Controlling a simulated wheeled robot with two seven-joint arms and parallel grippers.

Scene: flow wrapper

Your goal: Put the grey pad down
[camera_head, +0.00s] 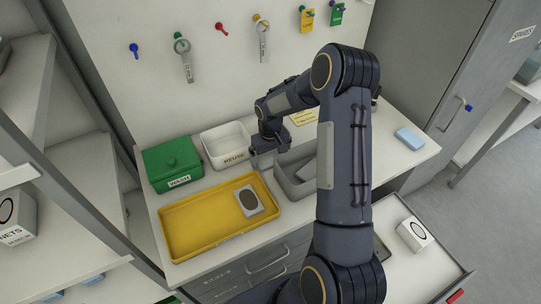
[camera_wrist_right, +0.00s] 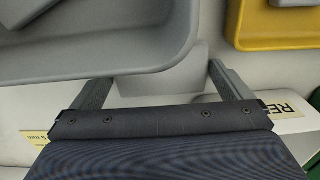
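My right gripper (camera_head: 268,152) is over the back of the worktop, between the white REUSE bin and the grey bin (camera_head: 287,184). A flat grey piece that looks like the grey pad (camera_head: 307,171) lies tilted inside the grey bin, partly hidden by my right arm. My left gripper is out of view.
The yellow tray (camera_head: 187,243) holds a pale block with a dark oval (camera_head: 249,201). The green WASH box (camera_head: 172,164) and white REUSE bin (camera_head: 224,145) stand behind it. A blue block (camera_head: 409,138) lies at right. An open drawer holds a white box (camera_head: 414,234).

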